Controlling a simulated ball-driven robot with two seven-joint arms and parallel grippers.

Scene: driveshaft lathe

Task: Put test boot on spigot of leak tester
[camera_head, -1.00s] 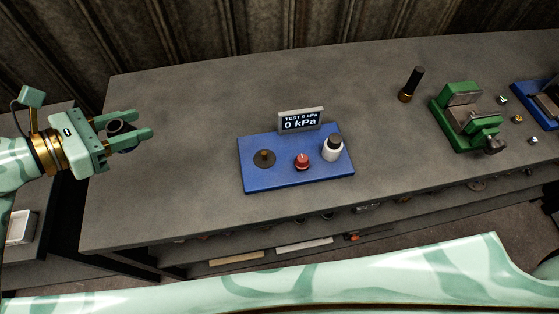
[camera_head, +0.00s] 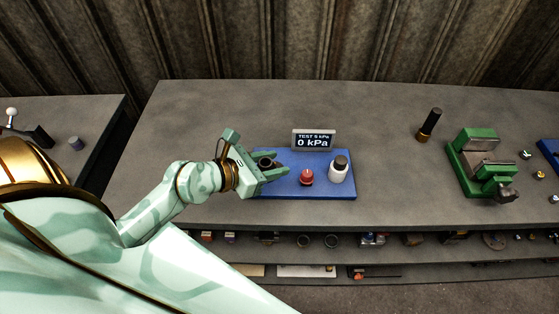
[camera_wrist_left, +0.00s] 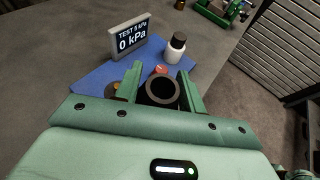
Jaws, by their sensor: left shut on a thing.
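My left gripper (camera_head: 279,166) is shut on the test boot, a dark hollow ring-shaped part (camera_head: 265,162), over the left part of the leak tester's blue base (camera_head: 321,185). In the left wrist view the boot (camera_wrist_left: 162,91) sits between the green fingers, its round opening facing the camera. The spigot (camera_wrist_left: 118,89) shows there as a small brownish piece beside the left finger, partly hidden. In the head view my gripper hides the spigot. I see the boot apart from the spigot, but its height above the base is unclear. My right gripper is not in view.
The bench (camera_head: 216,113) behind is clear.

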